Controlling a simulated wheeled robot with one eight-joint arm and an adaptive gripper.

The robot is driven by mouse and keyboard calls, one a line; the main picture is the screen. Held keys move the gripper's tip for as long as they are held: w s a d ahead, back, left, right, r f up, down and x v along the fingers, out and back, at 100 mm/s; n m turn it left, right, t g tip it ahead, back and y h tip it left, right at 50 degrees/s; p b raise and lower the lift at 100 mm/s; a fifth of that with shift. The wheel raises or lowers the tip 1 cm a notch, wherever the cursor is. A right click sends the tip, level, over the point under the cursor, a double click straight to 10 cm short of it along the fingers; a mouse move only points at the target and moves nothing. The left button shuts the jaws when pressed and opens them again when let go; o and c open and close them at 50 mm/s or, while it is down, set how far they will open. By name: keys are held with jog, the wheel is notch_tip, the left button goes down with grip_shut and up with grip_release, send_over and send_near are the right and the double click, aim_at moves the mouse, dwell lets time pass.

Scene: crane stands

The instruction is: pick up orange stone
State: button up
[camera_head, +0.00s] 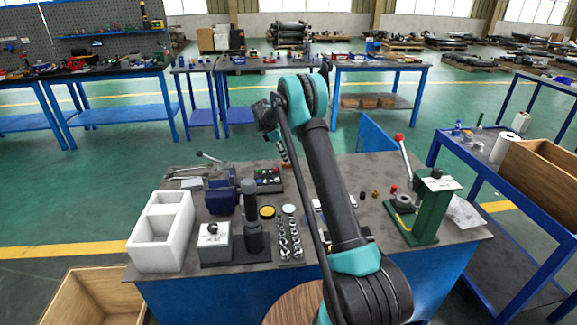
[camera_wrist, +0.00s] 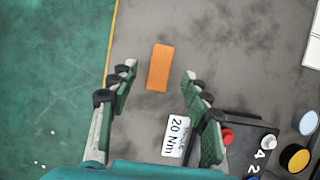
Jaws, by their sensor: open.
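The orange stone (camera_wrist: 160,67) shows in the wrist view as a small upright-looking rectangle on the grey tabletop, near the table edge. My gripper (camera_wrist: 159,82) is open above the table, with one finger on each side of the stone in the picture. Nothing is between the fingers that I can see them touch; how far above the stone they are, I cannot tell. In the head view my gripper (camera_head: 285,152) is at the back of the workbench (camera_head: 345,172), partly behind my arm.
A white "20 Nm" label (camera_wrist: 176,136) and a dark block with a red button (camera_wrist: 227,137) lie close by. The bench also holds a white bin (camera_head: 160,258), a blue vise (camera_head: 221,197) and a green press (camera_head: 431,207). Bare tabletop surrounds the stone's far side.

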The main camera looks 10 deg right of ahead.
jog(key=x, duration=0.3)
grip_shut()
dwell(0.3)
notch_tip(320, 180, up, 20)
dwell(0.6)
